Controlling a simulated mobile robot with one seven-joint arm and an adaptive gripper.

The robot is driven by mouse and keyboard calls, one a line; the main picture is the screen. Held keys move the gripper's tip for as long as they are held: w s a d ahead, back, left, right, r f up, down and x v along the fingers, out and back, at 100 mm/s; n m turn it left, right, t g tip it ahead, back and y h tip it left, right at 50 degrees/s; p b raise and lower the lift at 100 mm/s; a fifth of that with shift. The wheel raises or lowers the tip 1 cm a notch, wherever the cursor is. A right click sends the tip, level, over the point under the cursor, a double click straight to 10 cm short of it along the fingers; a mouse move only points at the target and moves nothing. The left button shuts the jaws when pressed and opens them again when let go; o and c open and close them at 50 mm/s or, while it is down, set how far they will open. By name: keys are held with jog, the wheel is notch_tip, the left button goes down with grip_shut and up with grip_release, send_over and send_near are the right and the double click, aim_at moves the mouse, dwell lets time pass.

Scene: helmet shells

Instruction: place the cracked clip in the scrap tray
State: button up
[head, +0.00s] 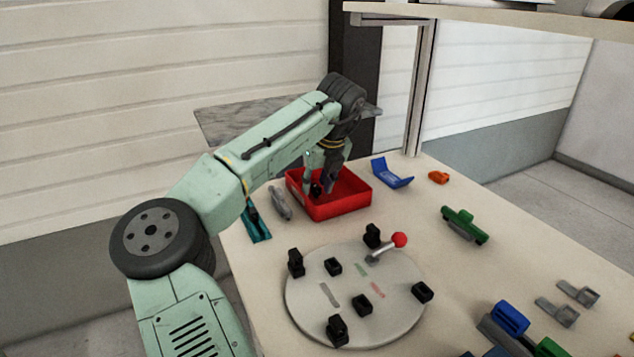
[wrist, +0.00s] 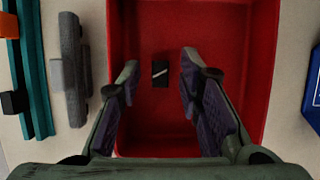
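The scrap tray is the red open box (head: 348,207) at the back of the table; its red floor and walls fill the middle of the wrist view (wrist: 233,28). A small black clip with a pale line across it (wrist: 160,74), which looks like the cracked clip, is inside the tray and appears to lie on its floor. My gripper (head: 321,188) points down into the tray. In the wrist view its two fingers (wrist: 160,82) are spread wide, one on each side of the clip, with clear gaps and nothing held between them.
A round grey plate (head: 315,310) in front carries several black clips and a red-knobbed lever (head: 399,240). A grey part (head: 280,203) and a teal part (head: 256,222) lie left of the tray. A blue bracket (head: 392,175) is close on its right. A shelf (head: 500,20) overhangs behind.

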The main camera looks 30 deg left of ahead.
jog(key=shift+r, duration=0.1)
jog(key=v, duration=1.2)
